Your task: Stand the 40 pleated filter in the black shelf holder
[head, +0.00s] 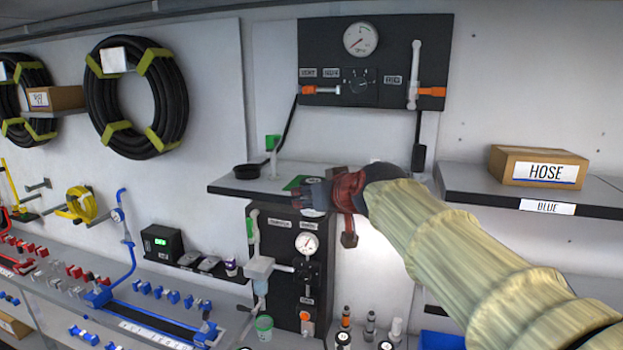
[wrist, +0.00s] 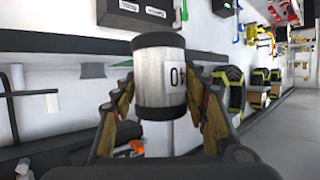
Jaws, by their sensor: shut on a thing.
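The pleated filter (wrist: 160,78) is a pale ribbed cylinder with black end caps and a white label, its digits partly seen and inverted. In the wrist view it sits between both fingers of my gripper (wrist: 160,108), which is shut on it. In the head view my gripper (head: 322,196) is at the front edge of the wall shelf, and the filter is mostly hidden there. A black round open holder (head: 247,171) stands on the left part of that shelf, to the left of my gripper and apart from it.
The wall shelf (head: 228,187) also carries a white-and-green upright fitting (head: 272,150) and a green patch (head: 296,182). A gauge panel (head: 375,60) is above it. Another gauge panel (head: 290,265) is below. A HOSE box (head: 538,167) sits on the right shelf.

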